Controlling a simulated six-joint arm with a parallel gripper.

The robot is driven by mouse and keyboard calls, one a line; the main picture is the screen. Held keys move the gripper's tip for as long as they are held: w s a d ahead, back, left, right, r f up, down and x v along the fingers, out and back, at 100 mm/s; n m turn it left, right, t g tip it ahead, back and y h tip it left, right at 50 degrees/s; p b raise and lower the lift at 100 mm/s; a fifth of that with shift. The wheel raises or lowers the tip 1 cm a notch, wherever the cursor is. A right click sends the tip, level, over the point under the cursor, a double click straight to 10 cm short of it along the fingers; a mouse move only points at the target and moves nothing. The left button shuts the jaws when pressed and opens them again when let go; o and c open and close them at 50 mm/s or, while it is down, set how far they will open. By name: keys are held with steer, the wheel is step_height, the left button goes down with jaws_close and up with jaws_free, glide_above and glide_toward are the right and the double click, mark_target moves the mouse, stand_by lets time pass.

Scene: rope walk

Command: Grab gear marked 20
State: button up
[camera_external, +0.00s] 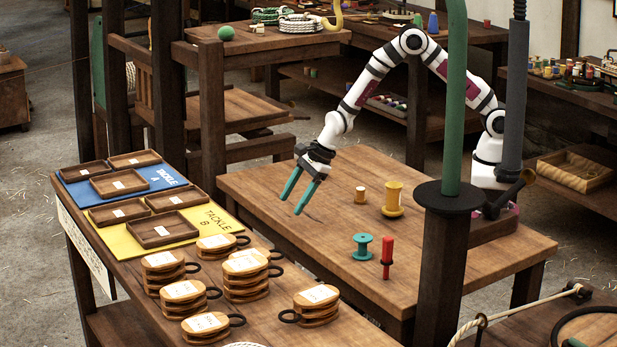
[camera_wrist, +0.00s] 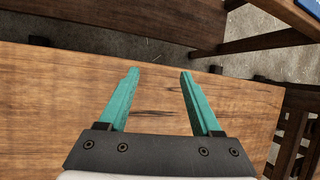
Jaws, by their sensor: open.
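My gripper (camera_external: 292,205) is open and empty, with two teal fingers pointing down above the left edge of the wooden work table (camera_external: 345,170). In the wrist view the fingers (camera_wrist: 160,72) are apart with only table top and floor behind them. I can make out no gear marked 20. Stacks of wooden pulley-like pieces with white labels and dark rings, such as the front stack (camera_external: 182,292) and the right one (camera_external: 317,300), sit on the bench at left. The writing on their labels is too small to read. My gripper is above and behind these stacks, apart from them.
Shallow trays lie on a blue mat (camera_external: 170,178) and yellow mat (camera_external: 215,217). A green post (camera_external: 455,100) rises at front right.

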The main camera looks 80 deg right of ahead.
steer(key=s+d, duration=0.2)
steer(key=d, duration=0.3)
steer(key=s+d+y, duration=0.1)
steer(key=s+d, duration=0.1)
steer(key=d, duration=0.4)
steer(key=s+d+n+g+y, duration=0.1)
steer(key=s+d, duration=0.1)
steer(key=d, duration=0.3)
steer(key=shift+s+d, duration=0.25)
steer(key=shift+s, duration=0.1)
steer(key=s+d+r+n+t+y, duration=0.1)
steer(key=s+d+r+t, duration=0.1)
steer(key=s+d, duration=0.15)
steer(key=s+d+r+t+y, duration=0.1)
steer(key=s+d+r+t, duration=0.1)
steer(key=d, duration=0.3)
steer(key=m+t+h, duration=0.1)
steer(key=m+t, duration=0.2)
steer(key=m, duration=0.5)
glide_toward(361, 189)
steer(key=x, duration=0.3)
steer(key=shift+w+d+f, duration=0.15)
steer(key=shift+f, duration=0.1)
steer(key=x, duration=0.6)
steer(key=shift+w+f, duration=0.15)
steer(key=shift+f, duration=0.05)
steer(key=shift+w+f, duration=0.1)
steer(key=shift+w, duration=0.05)
jaws_close()
